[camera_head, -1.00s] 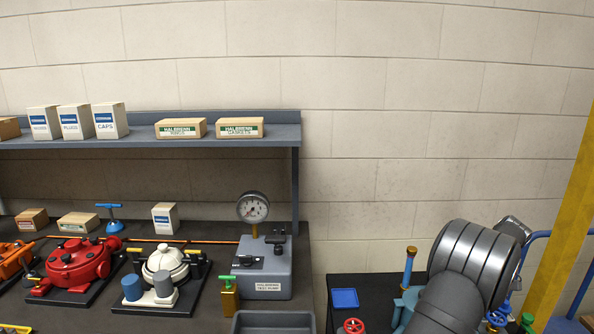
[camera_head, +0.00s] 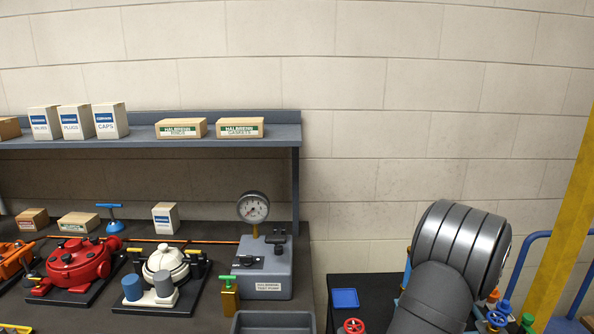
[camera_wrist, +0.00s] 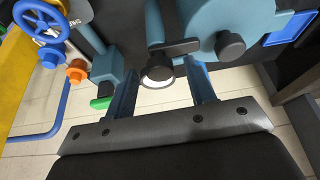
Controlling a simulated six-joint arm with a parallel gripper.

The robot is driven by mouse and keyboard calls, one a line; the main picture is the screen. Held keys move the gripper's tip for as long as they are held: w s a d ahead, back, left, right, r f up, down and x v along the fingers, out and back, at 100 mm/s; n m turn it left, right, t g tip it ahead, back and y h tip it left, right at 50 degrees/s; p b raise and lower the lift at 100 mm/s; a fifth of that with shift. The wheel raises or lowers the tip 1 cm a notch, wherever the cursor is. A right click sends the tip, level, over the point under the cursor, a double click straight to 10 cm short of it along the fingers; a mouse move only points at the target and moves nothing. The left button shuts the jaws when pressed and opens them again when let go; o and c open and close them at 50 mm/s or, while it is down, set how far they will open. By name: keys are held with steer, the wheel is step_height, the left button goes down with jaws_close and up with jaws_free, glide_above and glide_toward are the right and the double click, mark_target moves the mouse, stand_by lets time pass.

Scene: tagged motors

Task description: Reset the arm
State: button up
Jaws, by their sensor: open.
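My gripper (camera_wrist: 163,74) shows in the wrist view with its two blue fingers apart, and nothing is clearly held between them. A black round fitting with a pale face (camera_wrist: 157,77) appears between or just beyond the fingertips; I cannot tell if they touch it. In the head view my grey arm stands at the lower right, and the gripper is hidden behind it.
In the wrist view, teal equipment (camera_wrist: 212,30), a blue handwheel (camera_wrist: 40,20) and a green-tipped teal valve (camera_wrist: 103,85) lie beyond the fingers. In the head view, a test pump (camera_head: 265,265) stands on the left bench, and a blue tray (camera_head: 345,298) lies near my arm.

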steer(key=m+h, duration=0.1)
steer(key=m, duration=0.3)
steer(key=shift+a+h, duration=0.2)
steer(key=shift+h, duration=0.2)
steer(key=shift+w+a+m+g+h, duration=0.1)
steer(key=shift+m+g+h, duration=0.2)
steer(key=shift+m, duration=0.75)
steer(key=shift+w+m+g+h, duration=0.1)
steer(key=shift+m+g+h, duration=0.2)
steer(key=shift+m, duration=0.75)
stand_by(0.9)
